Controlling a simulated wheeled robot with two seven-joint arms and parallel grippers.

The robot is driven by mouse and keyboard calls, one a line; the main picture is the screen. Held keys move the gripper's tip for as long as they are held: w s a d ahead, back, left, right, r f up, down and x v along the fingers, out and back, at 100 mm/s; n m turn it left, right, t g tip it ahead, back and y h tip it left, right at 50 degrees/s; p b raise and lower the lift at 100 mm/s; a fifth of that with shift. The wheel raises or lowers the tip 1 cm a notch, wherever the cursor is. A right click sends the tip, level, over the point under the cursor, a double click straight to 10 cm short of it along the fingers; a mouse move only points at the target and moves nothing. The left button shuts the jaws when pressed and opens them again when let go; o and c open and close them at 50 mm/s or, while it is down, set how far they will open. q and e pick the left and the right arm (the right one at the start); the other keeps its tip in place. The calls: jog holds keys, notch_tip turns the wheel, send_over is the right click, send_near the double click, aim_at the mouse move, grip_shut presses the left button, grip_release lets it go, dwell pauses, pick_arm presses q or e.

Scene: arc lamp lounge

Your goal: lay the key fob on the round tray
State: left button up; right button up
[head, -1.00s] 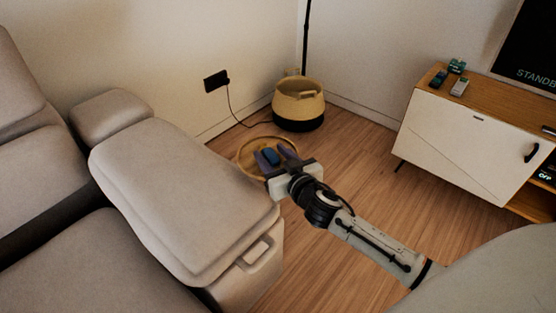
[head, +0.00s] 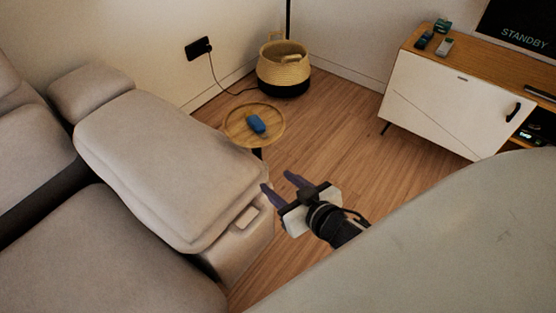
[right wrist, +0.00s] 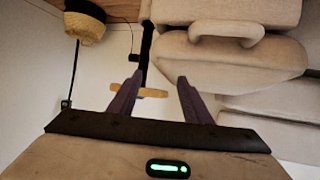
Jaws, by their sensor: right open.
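The key fob is a small blue block (head: 256,123) lying on the round wooden tray (head: 237,137), which is the top of a small stand beside the sofa arm. My right gripper (head: 278,183) is open and empty, in front of the tray and apart from it, near the sofa arm's front end. In the right wrist view its two purple fingers (right wrist: 155,92) stand apart with nothing between them. My left gripper is not in view.
A grey sofa (head: 165,165) stands left of the tray. A woven basket (head: 284,70) stands on the floor behind it, near a cable and wall socket (head: 197,48). A white-doored cabinet (head: 440,100) with small devices on top is at right. The wooden floor between is clear.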

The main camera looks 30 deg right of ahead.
jog(key=s+a+f+n+g+y, duration=0.1)
jog(key=s+a+f+g, duration=0.1)
jog(key=s+a+f, duration=0.2)
jog(key=s+a+f+n+g+y, duration=0.1)
jog(key=s+a+f+g+y, duration=0.1)
jog(key=s+a+f, duration=0.3)
jog(key=s, duration=0.4)
jog(key=shift+a+f+g, duration=0.15)
jog(key=shift+a+g, duration=0.15)
jog(key=shift+c, duration=0.6)
